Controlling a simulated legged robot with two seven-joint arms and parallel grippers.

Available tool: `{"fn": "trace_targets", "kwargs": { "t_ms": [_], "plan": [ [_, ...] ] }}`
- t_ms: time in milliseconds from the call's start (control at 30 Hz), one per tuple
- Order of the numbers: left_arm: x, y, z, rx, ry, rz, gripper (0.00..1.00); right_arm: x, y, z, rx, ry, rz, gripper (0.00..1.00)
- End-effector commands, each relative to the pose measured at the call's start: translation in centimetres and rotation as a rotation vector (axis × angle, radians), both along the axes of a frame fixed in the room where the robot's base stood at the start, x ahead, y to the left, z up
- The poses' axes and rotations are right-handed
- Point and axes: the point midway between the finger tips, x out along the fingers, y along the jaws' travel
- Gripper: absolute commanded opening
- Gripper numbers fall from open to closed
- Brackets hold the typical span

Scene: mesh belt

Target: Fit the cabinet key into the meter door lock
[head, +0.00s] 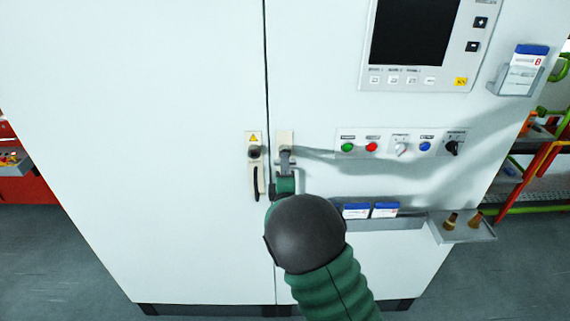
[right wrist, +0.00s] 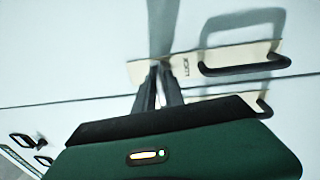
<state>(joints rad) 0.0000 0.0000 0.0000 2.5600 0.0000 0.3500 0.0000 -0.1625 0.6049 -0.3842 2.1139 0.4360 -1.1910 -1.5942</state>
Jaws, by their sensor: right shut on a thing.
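My right gripper (head: 286,156) reaches up to the beige lock plate (head: 285,137) on the cabinet's right door, beside the seam. In the right wrist view its two dark fingers (right wrist: 159,70) are close together, with their tips at the left end of that plate (right wrist: 190,63). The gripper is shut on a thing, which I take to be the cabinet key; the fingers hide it. I cannot tell whether it is in the lock or only in front of it. My left gripper is not in view.
The left door has a similar plate with a warning triangle (head: 253,138) and a black handle (head: 257,184). A button panel (head: 400,145) and a screen (head: 415,32) are at right. A shelf with brass-coloured pieces (head: 466,229) juts out low at right.

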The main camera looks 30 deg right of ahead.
Motion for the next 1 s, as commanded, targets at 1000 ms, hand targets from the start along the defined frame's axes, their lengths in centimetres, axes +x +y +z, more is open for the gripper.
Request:
{"fn": "trace_targets", "kwargs": {
  "t_ms": [1000],
  "plan": [
    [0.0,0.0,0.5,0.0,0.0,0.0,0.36,-4.0,2.5,0.0,0.0,0.001,0.001,0.0]
  ]
}}
